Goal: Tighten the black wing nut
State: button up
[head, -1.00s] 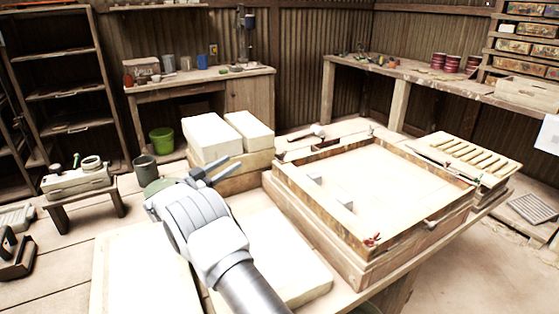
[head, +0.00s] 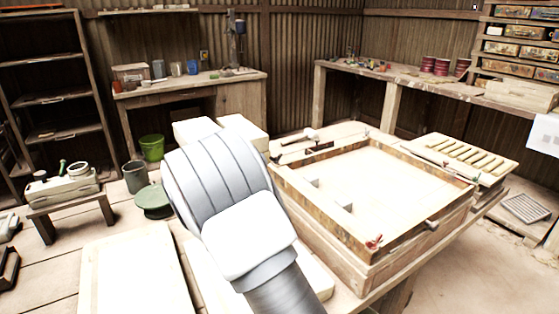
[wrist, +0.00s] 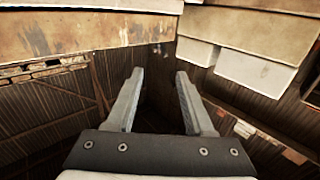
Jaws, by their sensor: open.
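A small dark piece at the left corner of the wooden frame (head: 400,240) looks like the black wing nut (head: 276,157); it is too small to make out its wings. A red wing nut (head: 373,243) sits at the frame's near corner. My gripper (wrist: 160,74) is open and empty in the wrist view, its two fingers apart. In the head view my own arm hides it. The wrist view shows a wooden side (wrist: 90,35) beyond the fingers at upper left, and no wing nut that I can make out.
Pale blocks (head: 245,130) stand left of the frame, partly behind my arm. A mallet (head: 310,135) lies behind the frame, and a slatted board (head: 458,158) is at its right. A pale slab (head: 135,275) is at lower left.

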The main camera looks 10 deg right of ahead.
aim_at(275, 160)
jog(key=b+x, duration=0.2)
jog(key=x, duration=1.4)
jog(key=shift+w+d+b, duration=0.1)
jog(key=shift+b, duration=0.2)
grip_shut()
